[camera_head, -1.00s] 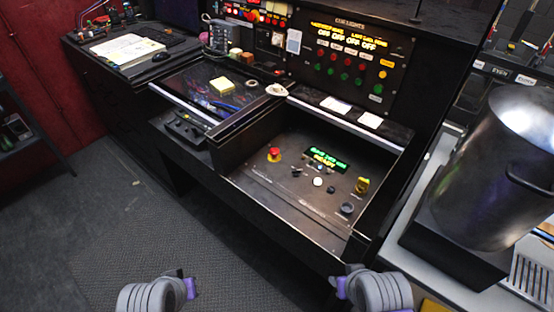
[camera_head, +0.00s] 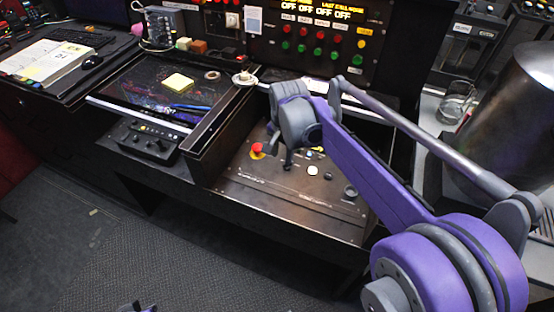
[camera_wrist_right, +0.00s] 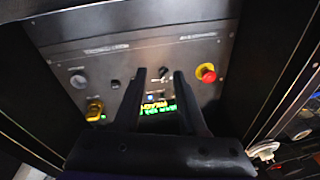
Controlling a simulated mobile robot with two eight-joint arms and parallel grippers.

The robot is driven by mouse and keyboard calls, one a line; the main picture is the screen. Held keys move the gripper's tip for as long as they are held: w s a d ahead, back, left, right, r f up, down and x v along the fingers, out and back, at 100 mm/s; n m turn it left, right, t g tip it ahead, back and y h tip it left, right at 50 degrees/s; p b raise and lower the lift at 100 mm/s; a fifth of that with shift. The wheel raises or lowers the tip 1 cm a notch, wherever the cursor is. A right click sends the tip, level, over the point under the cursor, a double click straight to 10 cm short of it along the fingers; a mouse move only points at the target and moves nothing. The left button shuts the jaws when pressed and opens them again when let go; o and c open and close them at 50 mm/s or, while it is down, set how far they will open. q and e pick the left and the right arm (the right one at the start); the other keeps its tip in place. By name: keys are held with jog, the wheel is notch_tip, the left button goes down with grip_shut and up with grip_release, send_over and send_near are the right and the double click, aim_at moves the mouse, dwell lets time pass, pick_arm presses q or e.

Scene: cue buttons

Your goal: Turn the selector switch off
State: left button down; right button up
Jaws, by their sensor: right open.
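The selector switch (camera_wrist_right: 163,72) seems to be the small black knob on the sloped control panel (camera_head: 235,185). In the right wrist view it shows between the tips of my right gripper (camera_wrist_right: 159,73). The two fingers are apart with nothing held, and I cannot tell whether they touch the knob. In the head view my right gripper (camera_head: 286,160) is over the panel, just right of the red emergency button (camera_head: 257,149), and hides the switch. My left gripper does not show; only a sliver of my left arm is at the bottom edge.
The red button (camera_wrist_right: 206,73) is close to one finger. A white button (camera_head: 312,170), a black button (camera_head: 328,176) and a round knob (camera_head: 350,191) lie to the right. A yellow key switch (camera_wrist_right: 95,108) and green display (camera_wrist_right: 157,110) also show. A steel pot (camera_head: 510,120) stands far right.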

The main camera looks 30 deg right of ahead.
jog(key=w+d+f+m+g+b, duration=0.1)
jog(key=w+d+f+m+g, duration=0.1)
jog(key=w+d+f+m, duration=0.6)
jog(key=shift+n, duration=0.7)
jog(key=f, duration=0.3)
jog(key=f+b, duration=0.1)
jog(key=f, duration=0.2)
jog(key=w+a+f, duration=0.1)
jog(key=f, duration=0.2)
jog(key=shift+c, duration=0.2)
grip_shut()
jog(key=shift+r, duration=0.1)
